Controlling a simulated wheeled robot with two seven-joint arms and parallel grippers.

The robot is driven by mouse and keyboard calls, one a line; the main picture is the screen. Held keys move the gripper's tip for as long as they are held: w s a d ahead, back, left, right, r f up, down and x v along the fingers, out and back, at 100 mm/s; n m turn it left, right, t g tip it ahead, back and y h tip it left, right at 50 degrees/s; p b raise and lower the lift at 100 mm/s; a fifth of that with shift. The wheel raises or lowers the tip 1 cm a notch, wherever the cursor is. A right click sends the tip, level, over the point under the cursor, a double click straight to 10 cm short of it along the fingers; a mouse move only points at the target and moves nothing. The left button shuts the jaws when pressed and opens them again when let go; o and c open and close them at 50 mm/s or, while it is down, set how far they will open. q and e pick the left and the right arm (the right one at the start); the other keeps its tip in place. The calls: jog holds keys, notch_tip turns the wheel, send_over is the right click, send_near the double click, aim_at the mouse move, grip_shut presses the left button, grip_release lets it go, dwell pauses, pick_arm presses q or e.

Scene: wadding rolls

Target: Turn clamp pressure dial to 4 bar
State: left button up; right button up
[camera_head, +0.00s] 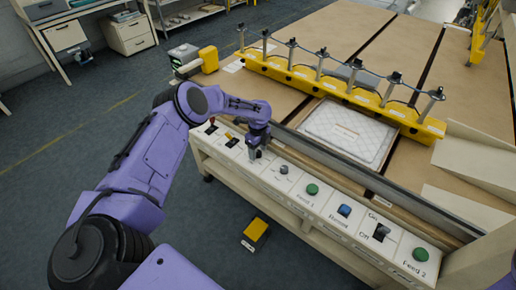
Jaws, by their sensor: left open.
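My left gripper (254,154) is open and points down over the white control panel (322,206) on the front of the machine. A small grey round knob (284,169) stands on the panel just right of the gripper, apart from it. This looks like a dial, but its label and scale are too small to read. The gripper and wrist hide the part of the panel directly beneath them, so I cannot tell whether the fingers touch a control there. My right gripper is not in view.
Right of the knob are a green button (312,189), a blue button (344,211), a black switch (381,232) and another green button (420,254). A red-topped lever (212,122) is left of the gripper. A yellow clamp bar (345,90) lies behind. A yellow pedal (256,231) is on the floor.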

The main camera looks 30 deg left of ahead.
pick_arm(q)
jog(key=shift+s+r, duration=0.1)
jog(key=shift+s, duration=0.05)
jog(key=c, duration=1)
jog(key=shift+c, duration=0.2)
